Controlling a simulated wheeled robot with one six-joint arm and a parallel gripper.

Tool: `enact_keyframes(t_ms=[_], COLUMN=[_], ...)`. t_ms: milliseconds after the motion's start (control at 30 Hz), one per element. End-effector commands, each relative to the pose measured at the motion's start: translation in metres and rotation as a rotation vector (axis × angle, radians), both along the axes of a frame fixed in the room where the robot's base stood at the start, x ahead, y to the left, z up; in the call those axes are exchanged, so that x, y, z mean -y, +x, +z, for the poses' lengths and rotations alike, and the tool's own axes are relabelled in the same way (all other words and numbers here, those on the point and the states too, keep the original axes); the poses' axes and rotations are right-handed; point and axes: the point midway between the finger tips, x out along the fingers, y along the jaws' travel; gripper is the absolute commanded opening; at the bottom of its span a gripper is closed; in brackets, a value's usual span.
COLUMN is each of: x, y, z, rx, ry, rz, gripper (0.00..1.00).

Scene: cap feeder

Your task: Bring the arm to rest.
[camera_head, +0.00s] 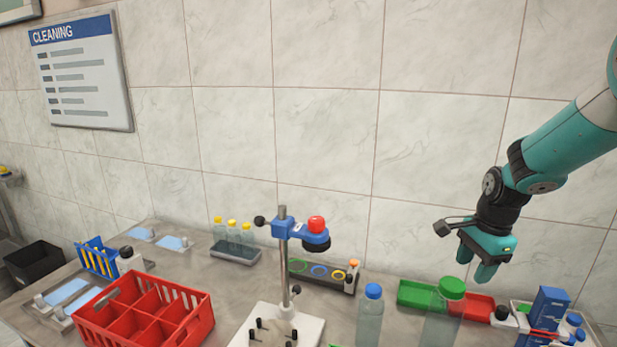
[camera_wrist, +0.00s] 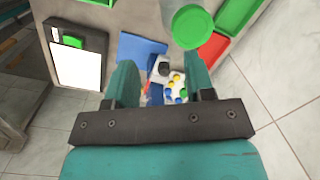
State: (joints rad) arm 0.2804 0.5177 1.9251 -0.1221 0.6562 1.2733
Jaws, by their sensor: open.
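My teal arm (camera_head: 563,147) reaches in from the upper right in the head view. My gripper (camera_head: 482,268) hangs in the air above the right part of the table, pointing down. Its two teal fingers are apart, with nothing held between them. In the wrist view the open gripper (camera_wrist: 160,88) shows the table below, with a white tray of small coloured caps (camera_wrist: 176,88) seen between the fingers.
A green-capped bottle (camera_head: 443,312) stands below my gripper, with a blue-capped bottle (camera_head: 370,315) to its left. A stand with a red knob (camera_head: 316,224), a red divided crate (camera_head: 150,317) and green and red trays (camera_head: 416,294) also occupy the table.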

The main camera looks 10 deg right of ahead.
Motion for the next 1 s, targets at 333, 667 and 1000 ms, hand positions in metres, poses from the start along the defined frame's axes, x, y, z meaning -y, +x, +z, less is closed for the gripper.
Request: enact_keyframes(t_ms=[333,667,1000], x=[-0.201,-0.242,-0.242], y=[-0.157,-0.258,-0.26], z=[0.078,0.083,0.084], rx=[0.259,0.423,0.425], ry=[0.078,0.105,0.106], rz=[1.408,2.04,2.052], gripper=[0.49,0.49,0.49])
